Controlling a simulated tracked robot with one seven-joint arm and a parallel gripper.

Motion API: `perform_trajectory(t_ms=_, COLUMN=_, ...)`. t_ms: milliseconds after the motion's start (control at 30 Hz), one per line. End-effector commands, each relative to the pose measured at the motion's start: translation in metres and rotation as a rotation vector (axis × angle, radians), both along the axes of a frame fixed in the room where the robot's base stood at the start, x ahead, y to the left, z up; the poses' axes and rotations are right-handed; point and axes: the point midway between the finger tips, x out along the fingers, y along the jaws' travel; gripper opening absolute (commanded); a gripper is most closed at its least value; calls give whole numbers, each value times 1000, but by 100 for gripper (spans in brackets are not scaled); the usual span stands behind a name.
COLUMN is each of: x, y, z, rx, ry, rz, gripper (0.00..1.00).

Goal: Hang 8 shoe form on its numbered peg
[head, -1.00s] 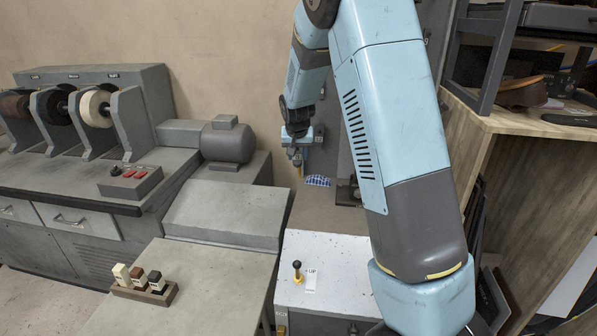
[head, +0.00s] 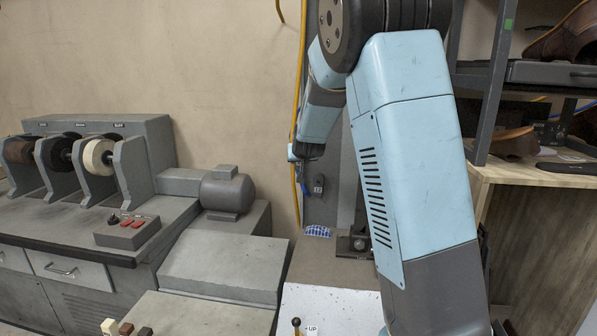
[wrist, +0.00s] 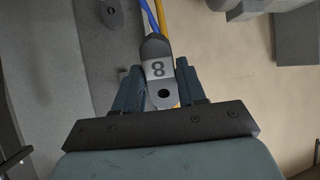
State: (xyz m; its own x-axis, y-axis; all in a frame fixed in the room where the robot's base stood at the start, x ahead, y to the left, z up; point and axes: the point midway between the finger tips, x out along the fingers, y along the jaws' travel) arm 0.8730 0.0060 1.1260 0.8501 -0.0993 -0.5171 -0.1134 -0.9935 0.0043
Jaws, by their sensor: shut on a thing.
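The shoe form marked 8 (wrist: 157,68) is a dark piece with a pale number plate and a round hole at its near end. It shows in the wrist view, between the two blue fingers of my gripper (wrist: 160,88), which is shut on it. In the head view my gripper (head: 304,154) is small and partly turned away, near the dark upright panel; the held form cannot be made out there. A dark tag-like piece with a pale label (head: 318,184) hangs on the panel below my gripper. No peg number is readable.
A yellow hose (head: 297,110) runs down the wall beside the panel. A grey motor (head: 228,193) and buffing wheels (head: 97,157) stand at left. A shelf with shoes (head: 515,143) stands at right. In the wrist view a dark piece with a hole (wrist: 113,13) lies ahead.

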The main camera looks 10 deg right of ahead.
Motion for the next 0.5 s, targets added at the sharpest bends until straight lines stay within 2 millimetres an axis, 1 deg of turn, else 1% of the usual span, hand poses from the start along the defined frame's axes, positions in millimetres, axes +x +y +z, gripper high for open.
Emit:
perform_trajectory(t_ms=33, x=1, y=-3, z=7, rx=1, ry=-20, rz=-2, gripper=0)
perform_trajectory(t_ms=433, x=6, y=-13, z=48, rx=-17, ry=-162, rz=5, gripper=0)
perform_trajectory(t_ms=500, x=6, y=-16, z=59, rx=-21, ry=-195, rz=5, gripper=0)
